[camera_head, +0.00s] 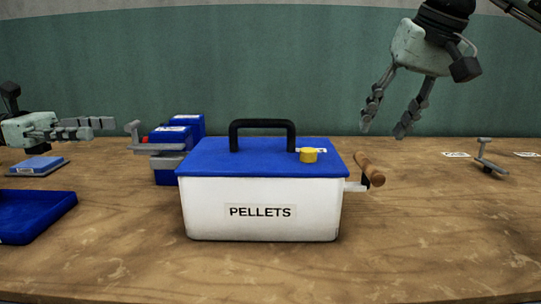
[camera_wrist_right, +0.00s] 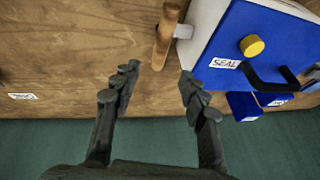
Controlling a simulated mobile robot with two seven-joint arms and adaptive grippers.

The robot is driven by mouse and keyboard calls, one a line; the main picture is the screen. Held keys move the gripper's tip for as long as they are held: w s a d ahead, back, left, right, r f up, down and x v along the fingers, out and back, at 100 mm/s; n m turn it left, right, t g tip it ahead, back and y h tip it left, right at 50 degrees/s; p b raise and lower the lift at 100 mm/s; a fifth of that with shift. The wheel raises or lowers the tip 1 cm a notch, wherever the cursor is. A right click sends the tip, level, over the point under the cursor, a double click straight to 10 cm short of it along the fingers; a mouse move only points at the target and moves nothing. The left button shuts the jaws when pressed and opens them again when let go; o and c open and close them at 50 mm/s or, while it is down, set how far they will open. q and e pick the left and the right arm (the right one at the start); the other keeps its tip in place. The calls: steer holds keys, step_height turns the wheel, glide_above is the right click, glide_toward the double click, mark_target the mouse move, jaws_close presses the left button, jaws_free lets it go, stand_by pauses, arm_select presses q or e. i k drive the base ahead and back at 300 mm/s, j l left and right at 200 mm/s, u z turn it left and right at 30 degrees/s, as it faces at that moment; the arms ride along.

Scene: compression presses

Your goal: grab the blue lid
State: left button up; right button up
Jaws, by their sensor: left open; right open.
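The blue lid (camera_head: 255,158) lies flat on top of a white box (camera_head: 262,208) labelled PELLETS. It has a black arched handle (camera_head: 262,130) and a yellow knob (camera_head: 308,155). The lid also shows at the upper right of the right wrist view (camera_wrist_right: 228,62), with a SEAL label. My right gripper (camera_head: 384,130) is open and empty, above and to the right of the box, apart from it. In the right wrist view its fingers (camera_wrist_right: 158,72) point toward the box's wooden crank handle (camera_wrist_right: 166,35). My left gripper (camera_head: 110,130) is open at the far left, away from the lid.
The wooden crank handle (camera_head: 369,169) sticks out of the box's right side. Blue containers (camera_head: 168,140) stand behind left. A blue tray (camera_head: 38,216) and a small blue-topped block (camera_head: 38,164) lie at left. A grey T-shaped piece (camera_head: 487,158) stands at right. The front right table is clear.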

mark_target(232, 156)
steer(key=k+l, duration=0.3)
steer(key=k, duration=0.15)
steer(key=k+l, duration=0.3)
steer(key=k, duration=0.15)
steer(key=k+l, duration=0.35)
steer(key=k, duration=0.1)
